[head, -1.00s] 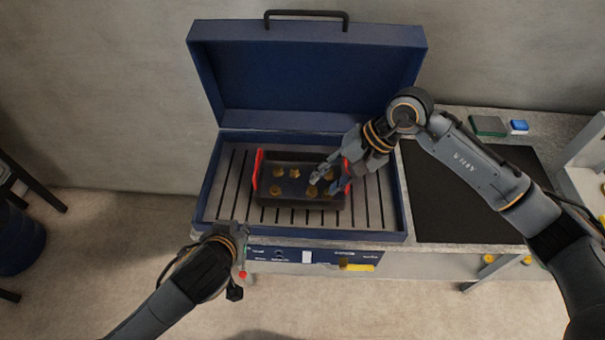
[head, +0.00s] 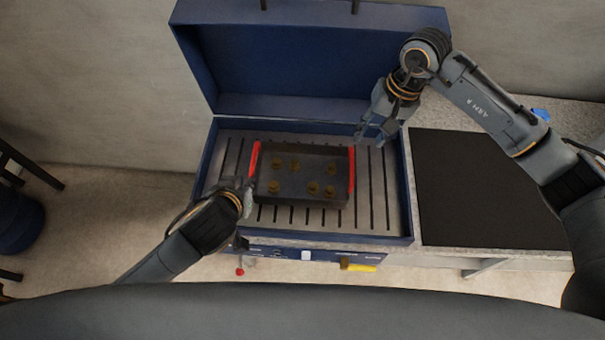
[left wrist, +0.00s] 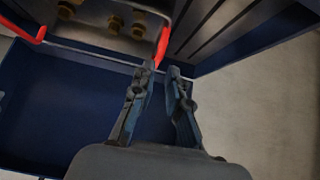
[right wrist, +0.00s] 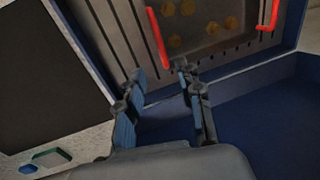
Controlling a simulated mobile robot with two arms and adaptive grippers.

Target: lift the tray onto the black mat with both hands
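The dark tray (head: 300,199) sits on the slatted grill bed, with several brassy round pieces (head: 313,187) in it. It has a red left handle (head: 254,160) and a red right handle (head: 351,168). My left gripper (head: 248,188) is beside the near end of the left handle. In the left wrist view its fingers (left wrist: 158,71) are open, with the red handle (left wrist: 163,45) just beyond the tips. My right gripper (head: 368,138) is open above and right of the right handle. In the right wrist view the handle (right wrist: 155,38) lies just beyond its fingertips (right wrist: 160,70). The black mat (head: 480,195) is bare.
The blue grill box (head: 212,170) surrounds the tray, its lid (head: 300,70) raised behind. The mat lies on the counter to the right, past the box's side wall. A yellow-handled part (head: 360,268) and a red knob (head: 240,271) stick out at the front.

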